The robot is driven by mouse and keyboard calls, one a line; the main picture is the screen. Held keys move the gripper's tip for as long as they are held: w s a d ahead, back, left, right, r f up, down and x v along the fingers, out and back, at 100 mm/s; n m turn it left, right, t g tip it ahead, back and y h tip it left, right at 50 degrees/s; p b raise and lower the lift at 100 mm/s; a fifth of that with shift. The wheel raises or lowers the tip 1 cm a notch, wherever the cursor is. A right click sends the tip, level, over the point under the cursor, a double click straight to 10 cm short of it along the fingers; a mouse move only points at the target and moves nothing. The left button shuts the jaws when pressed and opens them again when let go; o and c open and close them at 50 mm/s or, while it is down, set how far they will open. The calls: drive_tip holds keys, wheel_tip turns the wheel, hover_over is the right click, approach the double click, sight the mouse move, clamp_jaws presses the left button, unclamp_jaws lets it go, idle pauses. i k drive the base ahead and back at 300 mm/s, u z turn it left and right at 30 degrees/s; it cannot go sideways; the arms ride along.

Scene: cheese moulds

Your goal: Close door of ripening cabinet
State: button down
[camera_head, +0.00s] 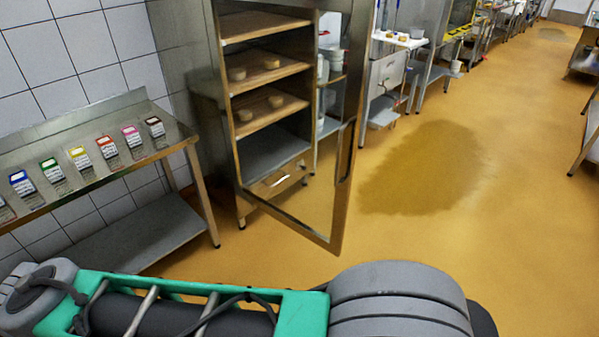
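The ripening cabinet (243,177) stands left of centre, with a tall body on legs and several wooden shelves (268,112). Small round cheeses (237,74) sit on two of the shelves. A long dark handle (345,152) runs along the door's outer edge. The top of the cabinet and door is cut off by the frame. Part of my arm crosses the bottom of the picture. My gripper is not visible.
Benches and equipment (385,75) line the wall behind the door. The yellow floor (480,240) is open to the right, with a wet-looking dark patch (425,170).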

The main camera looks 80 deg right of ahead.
sight(362, 12)
drive_tip(key=u, duration=0.3)
drive_tip(key=k, duration=0.7)
drive_tip(key=z, duration=1.05)
drive_tip(key=i, duration=0.5)
drive_tip(key=z, duration=0.05)
